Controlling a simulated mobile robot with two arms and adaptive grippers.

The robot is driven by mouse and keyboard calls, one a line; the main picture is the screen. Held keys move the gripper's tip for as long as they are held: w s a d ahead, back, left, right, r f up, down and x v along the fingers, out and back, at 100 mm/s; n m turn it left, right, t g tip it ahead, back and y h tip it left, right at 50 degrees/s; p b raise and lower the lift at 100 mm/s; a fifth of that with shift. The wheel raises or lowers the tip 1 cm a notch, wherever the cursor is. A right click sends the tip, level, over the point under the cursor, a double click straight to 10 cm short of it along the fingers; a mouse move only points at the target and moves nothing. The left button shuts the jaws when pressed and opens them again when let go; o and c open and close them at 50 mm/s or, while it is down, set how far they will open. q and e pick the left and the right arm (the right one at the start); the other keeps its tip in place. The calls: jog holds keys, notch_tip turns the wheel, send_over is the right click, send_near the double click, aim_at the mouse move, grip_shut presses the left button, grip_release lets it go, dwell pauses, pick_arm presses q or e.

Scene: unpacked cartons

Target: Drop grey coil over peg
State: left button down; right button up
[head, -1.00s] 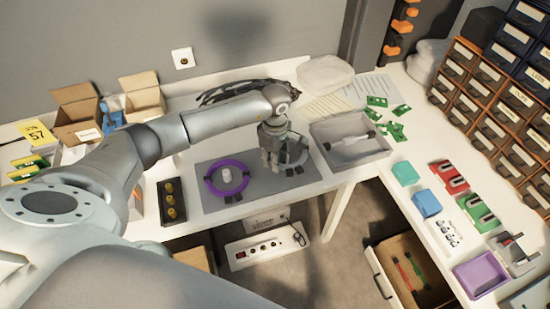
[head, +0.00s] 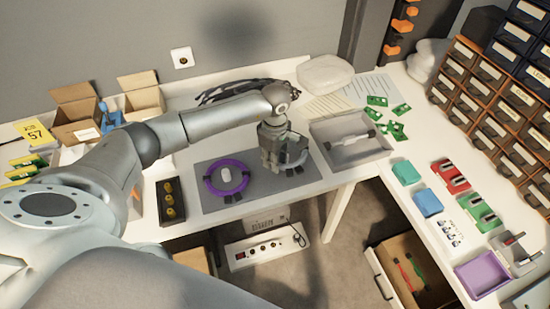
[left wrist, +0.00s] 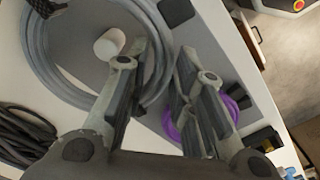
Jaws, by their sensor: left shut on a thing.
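My left gripper (head: 275,163) is low over the right part of the grey mat (head: 214,204) and is shut on the grey coil (head: 299,161). The coil shows mostly to the right of the fingers, low over the mat. In the left wrist view, the grey coil (left wrist: 52,82) is a large ring at the left, and a white peg (left wrist: 108,45) shows inside its outline. I cannot tell whether the coil rests on the mat. In the head view this peg is hidden. A purple coil (head: 208,186) lies around another white peg (head: 226,176) to the left.
A grey tray (head: 352,164) stands close to the right of the mat. A black block with yellow knobs (head: 171,202) is at the left. Black cables (head: 215,95) lie behind, and open cartons (head: 78,117) stand at the back left. The table's front edge is near.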

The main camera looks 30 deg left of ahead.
aim_at(275, 176)
pick_arm(q)
jog(key=shift+f+b, duration=2.1)
jog(key=shift+f, duration=0.35)
jog(key=c, duration=1.1)
grip_release()
jog(key=shift+c, duration=0.2)
notch_tip(275, 176, up, 12)
